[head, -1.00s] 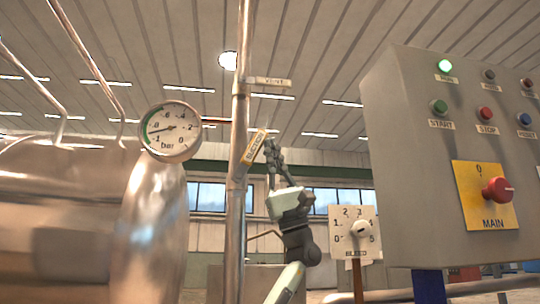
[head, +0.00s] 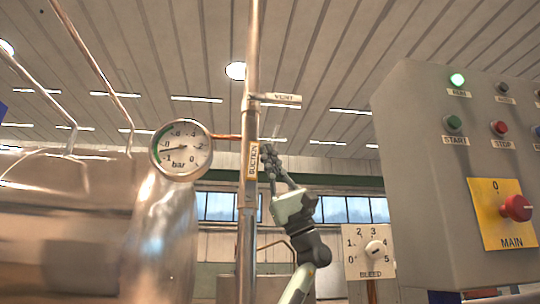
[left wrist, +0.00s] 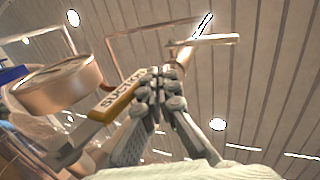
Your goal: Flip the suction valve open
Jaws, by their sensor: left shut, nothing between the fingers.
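The suction valve's yellow handle, labelled SUCTION (head: 253,160), stands upright along the vertical pipe (head: 247,210) in the head view. In the left wrist view the same handle (left wrist: 120,97) runs diagonally, just left of the fingers. My left gripper (head: 268,152) is shut and empty, close at the handle's right side. It also shows in the left wrist view (left wrist: 160,82). I cannot tell whether its fingers touch the handle. My right gripper is not in view.
The VENT handle (head: 280,98) sticks out sideways above the suction handle. A pressure gauge (head: 181,150) and a shiny metal tank (head: 65,225) are on the left. A BLEED dial (head: 368,252) and a grey control box (head: 430,190) stand on the right.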

